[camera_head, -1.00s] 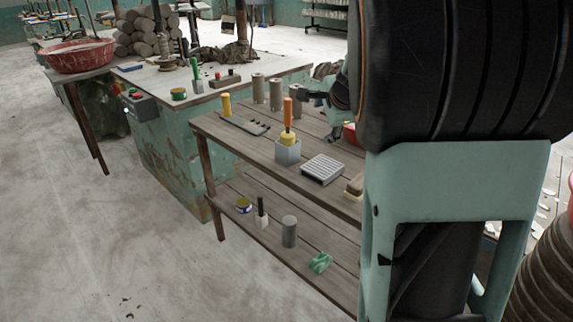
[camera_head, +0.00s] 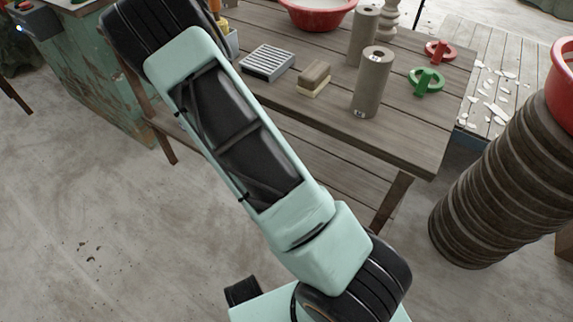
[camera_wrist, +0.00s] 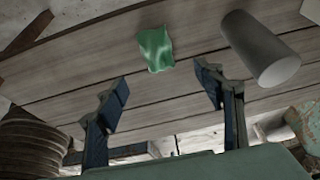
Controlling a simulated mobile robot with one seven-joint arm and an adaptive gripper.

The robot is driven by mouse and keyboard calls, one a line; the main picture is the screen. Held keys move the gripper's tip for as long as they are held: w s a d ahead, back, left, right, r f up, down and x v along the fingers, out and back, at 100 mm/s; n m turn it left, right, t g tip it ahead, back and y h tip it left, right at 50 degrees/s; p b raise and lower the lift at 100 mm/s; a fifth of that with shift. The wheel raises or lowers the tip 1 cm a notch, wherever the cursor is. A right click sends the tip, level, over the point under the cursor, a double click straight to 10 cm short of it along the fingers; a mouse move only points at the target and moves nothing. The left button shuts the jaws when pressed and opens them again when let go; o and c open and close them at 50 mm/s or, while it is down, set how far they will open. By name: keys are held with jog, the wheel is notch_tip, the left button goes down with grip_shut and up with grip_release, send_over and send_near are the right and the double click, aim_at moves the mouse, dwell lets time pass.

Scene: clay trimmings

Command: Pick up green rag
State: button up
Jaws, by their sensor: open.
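The green rag (camera_wrist: 155,49) lies crumpled on a grey wooden plank shelf (camera_wrist: 100,68) in the wrist view, near the top middle. My gripper (camera_wrist: 165,90) is open and empty, its two blue-black fingers apart. In the picture the rag sits above and between the fingertips, not touching them. In the head view my arm covers much of the lower shelf, and the rag and my gripper's fingers do not show there.
A ribbed column (camera_head: 480,210) stands right.

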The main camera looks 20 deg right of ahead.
jog(key=x, duration=0.2)
jog(key=b+x, duration=0.1)
jog(key=x, duration=0.1)
jog(key=b+x, duration=0.1)
jog(key=x, duration=0.1)
jog(key=shift+s+d+f, duration=0.25)
jog(key=b+x, duration=0.1)
jog(key=x, duration=0.1)
jog(key=b+x, duration=0.1)
jog(key=x, duration=0.2)
jog(key=shift+w+d+f+b, duration=0.15)
jog(key=shift+w+d+b, duration=0.1)
jog(key=shift+w+b, duration=0.15)
jog(key=shift+s, duration=0.1)
jog(key=c, duration=1.1)
jog(key=shift+c, duration=0.2)
